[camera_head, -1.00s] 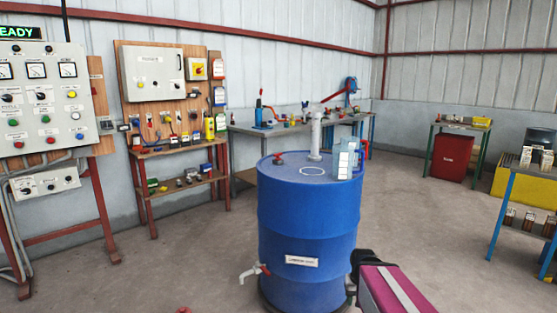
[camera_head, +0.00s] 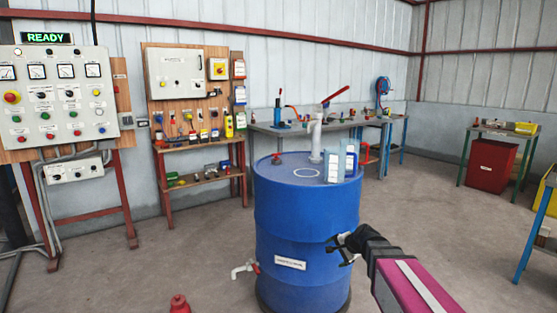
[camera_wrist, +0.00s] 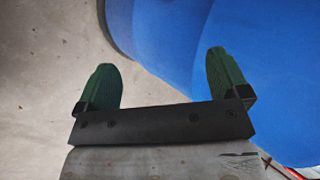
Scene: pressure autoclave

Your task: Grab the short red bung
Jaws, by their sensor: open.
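A short red bung-like piece (camera_head: 277,158) stands on the top of the blue drum (camera_head: 302,215), near its left rim. A second red object (camera_head: 179,304) shows at the bottom edge of the head view, partly cut off, and I cannot tell what it is. My gripper (camera_head: 335,250) is in front of the drum's right side, well below its top. In the wrist view my gripper (camera_wrist: 161,65) has its two green fingers wide apart, with nothing between them. The drum's blue side (camera_wrist: 175,45) fills the right of that view. No bung shows between the fingers.
A grey standpipe (camera_head: 316,140) with a red handle and clear containers (camera_head: 341,164) stand on the drum top. A tap (camera_head: 245,269) sticks out low on the drum's left. Benches line the back wall. The floor left of the drum is mostly clear.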

